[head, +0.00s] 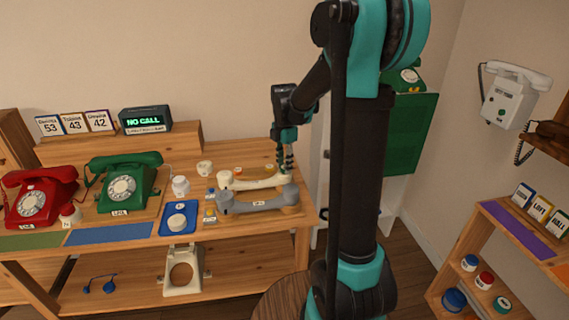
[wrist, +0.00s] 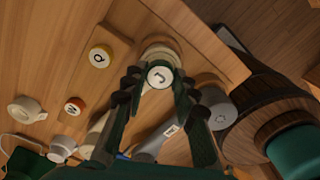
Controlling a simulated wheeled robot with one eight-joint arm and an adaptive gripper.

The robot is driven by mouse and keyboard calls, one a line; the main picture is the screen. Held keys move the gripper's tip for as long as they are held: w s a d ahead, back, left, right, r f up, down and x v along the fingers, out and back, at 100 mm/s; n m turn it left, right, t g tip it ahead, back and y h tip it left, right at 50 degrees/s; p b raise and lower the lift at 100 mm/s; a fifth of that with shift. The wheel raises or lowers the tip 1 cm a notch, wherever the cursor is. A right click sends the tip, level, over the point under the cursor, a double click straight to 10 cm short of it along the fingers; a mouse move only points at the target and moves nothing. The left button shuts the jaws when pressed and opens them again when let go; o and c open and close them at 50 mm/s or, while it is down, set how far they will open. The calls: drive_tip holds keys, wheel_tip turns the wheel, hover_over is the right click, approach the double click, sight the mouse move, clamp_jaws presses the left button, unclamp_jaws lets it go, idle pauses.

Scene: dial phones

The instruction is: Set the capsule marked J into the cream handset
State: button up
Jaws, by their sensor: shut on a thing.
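My gripper (head: 286,160) points down over the right end of the cream handset (head: 245,184) on the wooden bench. In the wrist view my gripper (wrist: 160,85) is shut on the white capsule marked J (wrist: 159,76), its letter facing the camera. Right behind the capsule shows the round cream cup (wrist: 161,50) at the handset's end. I cannot tell whether the capsule is above the cup or partly in it. The capsule is not clear in the head view.
A grey handset (head: 255,203) lies close in front of the cream one; its round end (wrist: 215,105) is beside my right finger. A yellow-rimmed capsule Q (wrist: 101,57) and an orange-rimmed capsule W (wrist: 74,105) stand left. Red (head: 34,201) and green (head: 122,185) phones stand further left.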

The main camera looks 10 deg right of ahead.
drive_tip(key=shift+f, duration=0.2)
drive_tip(key=o, duration=1.1)
wheel_tip(320, 180, up, 12)
idle(0.3)
